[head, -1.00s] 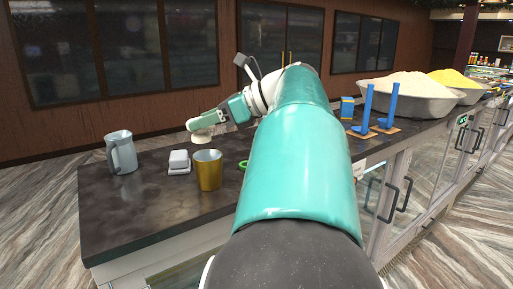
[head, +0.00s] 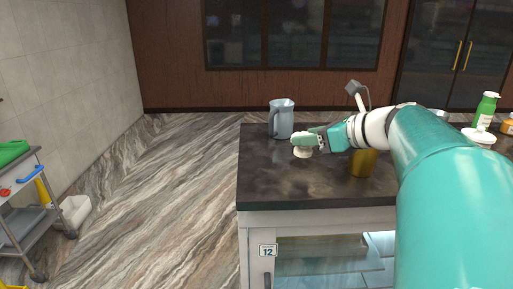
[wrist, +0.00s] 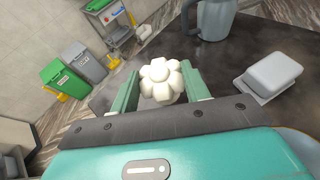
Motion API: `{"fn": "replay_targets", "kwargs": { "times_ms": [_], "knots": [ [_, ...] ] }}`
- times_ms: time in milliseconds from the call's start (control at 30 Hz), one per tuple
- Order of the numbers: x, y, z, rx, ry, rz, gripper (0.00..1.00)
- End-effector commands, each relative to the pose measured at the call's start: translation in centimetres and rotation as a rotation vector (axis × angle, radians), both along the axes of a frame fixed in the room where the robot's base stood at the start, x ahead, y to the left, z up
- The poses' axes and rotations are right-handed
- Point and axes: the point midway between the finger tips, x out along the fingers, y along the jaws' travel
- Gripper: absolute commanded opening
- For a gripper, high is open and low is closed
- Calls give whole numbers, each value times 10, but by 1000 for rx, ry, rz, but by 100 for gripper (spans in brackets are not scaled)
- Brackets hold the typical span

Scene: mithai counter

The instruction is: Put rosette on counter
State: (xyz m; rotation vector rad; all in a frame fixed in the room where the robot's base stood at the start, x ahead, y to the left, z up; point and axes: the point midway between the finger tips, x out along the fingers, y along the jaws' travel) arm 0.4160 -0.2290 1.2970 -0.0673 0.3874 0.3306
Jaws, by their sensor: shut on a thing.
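The rosette (wrist: 160,80) is a cream-white, flower-shaped piece with rounded lobes. It sits between the two green fingers of my gripper (wrist: 158,92) in the wrist view, and the gripper is shut on it. In the head view the rosette (head: 302,152) shows below the tip of my gripper (head: 304,140), over the dark counter (head: 275,185). I cannot tell whether its underside touches the counter top.
A grey-blue jug (head: 281,119) stands behind the gripper on the counter. A gold cup (head: 362,163) is to the right, partly behind my arm. A white block-shaped dish (wrist: 272,74) lies right of the rosette. The counter's front left is clear.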

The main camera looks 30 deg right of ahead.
Motion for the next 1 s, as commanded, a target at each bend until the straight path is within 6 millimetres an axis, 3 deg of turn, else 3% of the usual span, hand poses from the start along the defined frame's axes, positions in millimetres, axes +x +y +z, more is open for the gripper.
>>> {"fn": "replay_targets", "kwargs": {
  "times_ms": [333,733,767,833,867,1000],
  "knots": [
    [7,6,-40,3,3,-2,25],
    [7,7,-46,1,1,1,25],
    [7,7,-46,0,1,1,50],
    [7,7,-45,0,1,0,64],
    [7,7,-45,0,1,0,68],
    [7,7,-45,0,1,1,68]
  ]
}}
